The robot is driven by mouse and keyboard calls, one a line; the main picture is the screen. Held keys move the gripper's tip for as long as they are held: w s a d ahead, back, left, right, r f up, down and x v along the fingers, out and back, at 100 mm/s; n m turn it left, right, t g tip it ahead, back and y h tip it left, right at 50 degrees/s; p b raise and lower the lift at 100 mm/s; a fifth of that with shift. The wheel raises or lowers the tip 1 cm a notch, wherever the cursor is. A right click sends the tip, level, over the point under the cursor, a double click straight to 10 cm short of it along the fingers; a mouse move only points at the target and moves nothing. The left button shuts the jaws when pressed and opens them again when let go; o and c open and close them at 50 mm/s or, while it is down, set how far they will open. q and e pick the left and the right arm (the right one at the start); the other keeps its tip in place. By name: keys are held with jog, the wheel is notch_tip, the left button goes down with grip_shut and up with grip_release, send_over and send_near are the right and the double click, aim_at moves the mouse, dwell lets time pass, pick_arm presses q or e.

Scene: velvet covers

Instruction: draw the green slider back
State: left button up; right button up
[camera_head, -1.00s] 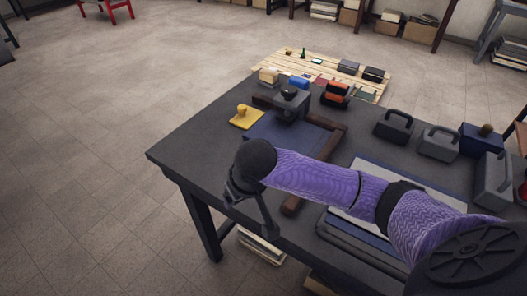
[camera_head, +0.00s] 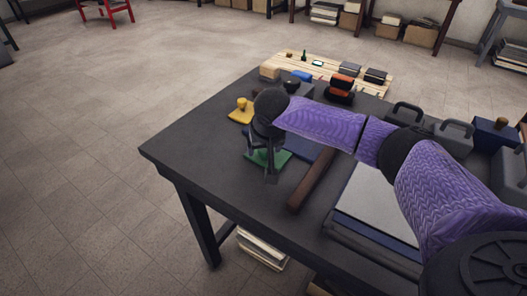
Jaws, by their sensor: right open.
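The green slider (camera_head: 284,158), a flat green plate, lies on the dark table (camera_head: 190,150) beside a blue panel (camera_head: 306,146). My right gripper (camera_head: 261,168) is open and points down over the green plate. Its fingers hide part of the plate, and I cannot tell whether they touch it or straddle a knob. A yellow slider (camera_head: 236,116) with a round knob lies just behind my wrist. My left gripper is not in view.
A brown wooden bar (camera_head: 312,180) lies right of the green plate, beside a grey and blue stack (camera_head: 368,195). Dark handled blocks (camera_head: 407,113) stand at the back right. The table's left and front-left parts are clear.

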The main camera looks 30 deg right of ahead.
grip_shut()
dwell(0.3)
dwell(0.5)
dwell(0.6)
